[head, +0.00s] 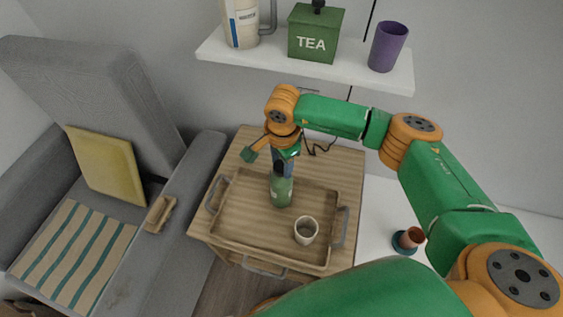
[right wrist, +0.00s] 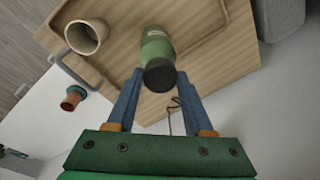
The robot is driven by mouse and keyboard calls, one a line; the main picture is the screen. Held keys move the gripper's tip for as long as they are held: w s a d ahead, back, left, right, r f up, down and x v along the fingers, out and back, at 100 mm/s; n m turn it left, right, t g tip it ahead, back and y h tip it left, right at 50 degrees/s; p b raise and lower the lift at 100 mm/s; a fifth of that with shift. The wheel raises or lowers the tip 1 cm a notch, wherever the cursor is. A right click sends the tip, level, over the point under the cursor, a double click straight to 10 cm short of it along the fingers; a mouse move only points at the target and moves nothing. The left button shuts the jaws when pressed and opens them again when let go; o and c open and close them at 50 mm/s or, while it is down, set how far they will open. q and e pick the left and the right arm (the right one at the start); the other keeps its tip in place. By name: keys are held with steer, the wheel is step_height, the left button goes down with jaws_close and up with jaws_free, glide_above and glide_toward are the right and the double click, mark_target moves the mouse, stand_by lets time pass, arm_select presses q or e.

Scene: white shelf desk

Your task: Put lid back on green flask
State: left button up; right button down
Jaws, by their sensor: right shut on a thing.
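The green flask (head: 281,190) stands upright on the wooden tray, toward its back. My right gripper (head: 281,162) points down right above the flask. In the right wrist view, my right gripper (right wrist: 158,82) is shut on the dark lid (right wrist: 160,76), with one finger on each side of it. The lid is in line with the mouth of the green flask (right wrist: 155,45). I cannot tell whether the lid is seated or a little above the rim, as the fingers and lid hide the mouth. My left gripper is not in view.
The tray (head: 235,225) with raised handles sits on a wooden table (head: 343,168). A pale cup (head: 306,230) stands at its front right. A shelf (head: 350,75) above holds a green TEA tin (head: 314,34), a purple cup (head: 388,46) and a pitcher (head: 241,22). A grey sofa (head: 150,120) stands left.

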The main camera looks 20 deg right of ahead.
steer(key=shift+f+b, duration=0.15)
steer(key=shift+b, duration=0.45)
stand_by(0.7)
stand_by(0.3)
steer(key=shift+c, duration=1.1)
jaws_free()
steer(key=shift+o, duration=0.2)
steer(key=shift+o, duration=0.9)
steer(key=shift+r+p, duration=2.35)
steer(key=shift+r, duration=1.2)
jaws_close()
steer(key=shift+f, duration=0.15)
